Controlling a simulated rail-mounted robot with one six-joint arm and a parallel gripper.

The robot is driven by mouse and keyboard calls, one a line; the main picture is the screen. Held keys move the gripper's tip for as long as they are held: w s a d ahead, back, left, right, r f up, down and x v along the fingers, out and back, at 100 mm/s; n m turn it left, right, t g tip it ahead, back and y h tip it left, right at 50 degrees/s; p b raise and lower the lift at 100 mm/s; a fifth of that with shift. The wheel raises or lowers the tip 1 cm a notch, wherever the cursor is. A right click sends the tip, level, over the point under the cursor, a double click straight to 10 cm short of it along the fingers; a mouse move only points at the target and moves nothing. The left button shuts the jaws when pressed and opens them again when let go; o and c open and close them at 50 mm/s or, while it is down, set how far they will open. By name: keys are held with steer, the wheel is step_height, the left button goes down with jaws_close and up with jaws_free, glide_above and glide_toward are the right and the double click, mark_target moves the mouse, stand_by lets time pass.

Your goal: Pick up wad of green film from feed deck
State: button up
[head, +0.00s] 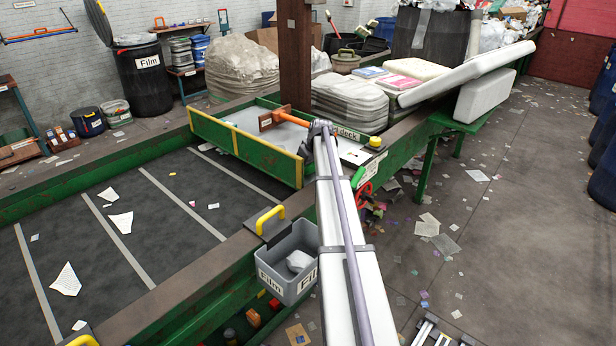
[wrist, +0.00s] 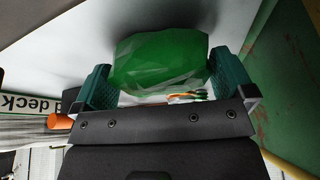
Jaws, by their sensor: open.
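The wad of green film (wrist: 160,62) lies on the pale deck surface in the wrist view, crumpled and shiny. My gripper (wrist: 160,72) is open, with one teal finger on each side of the wad. The fingers are very close to it; I cannot tell whether either touches. In the head view the feed deck (head: 246,116) is a pale surface with green, yellow-edged walls. My arm reaches to its right side, and I cannot make out the wad or the fingers there.
A green wall (wrist: 285,75) stands close on the right in the wrist view. Small coloured, stick-like items (wrist: 188,97) lie beside the wad. An orange-handled tool (head: 284,115) is at the deck. A grey Film bin (head: 276,279) hangs on the belt's near side.

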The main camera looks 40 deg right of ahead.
steer(key=shift+f, duration=0.2)
steer(key=shift+c, duration=0.3)
steer(key=c, duration=0.5)
